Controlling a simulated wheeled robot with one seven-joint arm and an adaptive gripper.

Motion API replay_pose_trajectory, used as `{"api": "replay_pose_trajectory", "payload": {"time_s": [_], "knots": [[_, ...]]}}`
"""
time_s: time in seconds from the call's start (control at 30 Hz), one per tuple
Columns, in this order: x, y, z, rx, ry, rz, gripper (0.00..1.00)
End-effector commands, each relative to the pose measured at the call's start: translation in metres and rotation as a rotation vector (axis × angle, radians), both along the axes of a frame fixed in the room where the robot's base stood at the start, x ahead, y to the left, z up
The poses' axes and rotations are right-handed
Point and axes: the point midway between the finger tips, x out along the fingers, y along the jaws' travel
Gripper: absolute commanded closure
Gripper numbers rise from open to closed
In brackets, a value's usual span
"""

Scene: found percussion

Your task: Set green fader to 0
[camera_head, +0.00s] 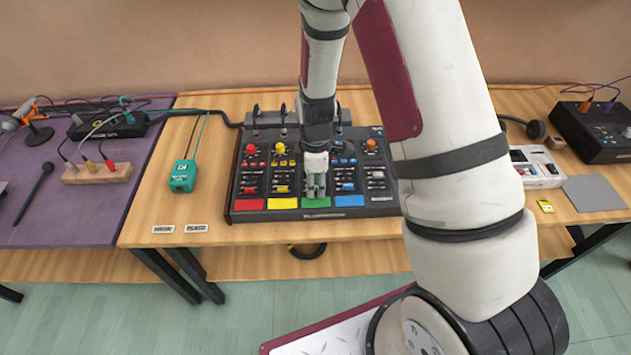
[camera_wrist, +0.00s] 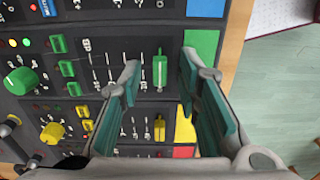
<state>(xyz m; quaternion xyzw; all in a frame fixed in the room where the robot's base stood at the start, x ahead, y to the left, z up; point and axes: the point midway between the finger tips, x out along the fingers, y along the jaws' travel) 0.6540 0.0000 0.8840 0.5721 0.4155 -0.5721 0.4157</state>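The mixer (camera_head: 234,196) is a dark panel with coloured knobs, faders and a row of coloured pads along its front edge. In the wrist view the green fader cap (camera_wrist: 160,71) sits near the green pad (camera_wrist: 201,45), with scale marks to its left. My gripper (camera_wrist: 160,62) is open, with one finger on each side of the green cap and a visible gap at both sides. In the head view my gripper (camera_head: 317,182) is over the green column and hides its fader. Whether the fingertips touch the panel, I cannot tell.
A yellow fader cap (camera_wrist: 159,128) and yellow knob (camera_wrist: 52,132) lie beside the green column. A teal box (camera_head: 184,177) stands left of the mixer. A white device (camera_head: 537,168) and a black box (camera_head: 592,130) are at the right.

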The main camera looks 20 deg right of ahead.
Motion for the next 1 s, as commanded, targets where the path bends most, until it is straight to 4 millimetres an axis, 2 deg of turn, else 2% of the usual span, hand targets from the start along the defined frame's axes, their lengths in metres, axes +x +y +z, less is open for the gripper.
{"api": "replay_pose_trajectory", "payload": {"time_s": [0.1, 0.23, 0.47, 0.8, 1.0], "knots": [[0.0, 0.0, 0.0, 0.0, 0.0, 0.0, 0.71], [0.0, 0.0, 0.0, 0.0, 0.0, 0.0, 1.0], [0.001, 0.0, 0.0, 0.0, 0.0, 0.0, 1.0], [0.046, -0.014, -0.002, 0.002, -0.005, -0.001, 1.0], [0.051, -0.016, 0.0, 0.0, 0.0, 0.0, 1.0]]}}
